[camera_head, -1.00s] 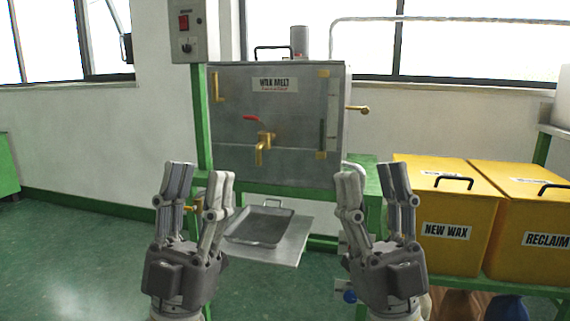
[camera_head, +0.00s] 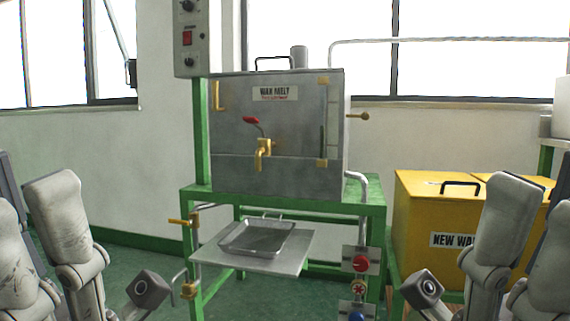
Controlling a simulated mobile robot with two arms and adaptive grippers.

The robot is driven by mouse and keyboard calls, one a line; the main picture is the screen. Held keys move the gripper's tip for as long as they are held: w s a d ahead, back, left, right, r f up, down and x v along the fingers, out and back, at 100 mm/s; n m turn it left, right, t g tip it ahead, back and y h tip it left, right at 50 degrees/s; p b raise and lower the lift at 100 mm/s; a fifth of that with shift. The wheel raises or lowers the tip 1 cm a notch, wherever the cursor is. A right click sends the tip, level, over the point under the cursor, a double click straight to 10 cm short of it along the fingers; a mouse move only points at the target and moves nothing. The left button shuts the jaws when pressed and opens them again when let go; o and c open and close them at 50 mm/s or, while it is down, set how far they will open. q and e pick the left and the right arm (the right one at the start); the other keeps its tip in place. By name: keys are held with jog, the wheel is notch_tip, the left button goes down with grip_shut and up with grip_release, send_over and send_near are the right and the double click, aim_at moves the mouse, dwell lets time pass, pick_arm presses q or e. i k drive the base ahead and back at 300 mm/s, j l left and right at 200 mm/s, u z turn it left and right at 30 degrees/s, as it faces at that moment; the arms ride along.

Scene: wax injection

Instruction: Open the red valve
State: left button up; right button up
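The wax melt tank is a grey metal box (camera_head: 225,130) on a green stand. A brass tap (camera_head: 263,148) sticks out of its front, with a red-tipped lever (camera_head: 251,120) pointing up and to the left. A round red knob (camera_head: 361,264) also sits on a panel low at the right of the stand, above a blue knob (camera_head: 356,316). My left gripper (camera_head: 28,180) is at the left edge, partly cut off, open and empty. My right gripper (camera_head: 538,205) is at the right edge, also partly cut off, open and empty. Both are apart from the tap and knobs.
A metal tray (camera_head: 230,250) rests on a shelf (camera_head: 295,262) below the tap. A brass-handled valve (camera_head: 180,222) is on the left pipe. A yellow NEW WAX bin (camera_head: 415,210) stands right, partly behind my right gripper. A control box (camera_head: 187,60) hangs at upper left.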

aim_at(361, 262)
jog(key=i+j, duration=0.4)
jog(key=j, duration=0.15)
jog(key=i+j, duration=0.45)
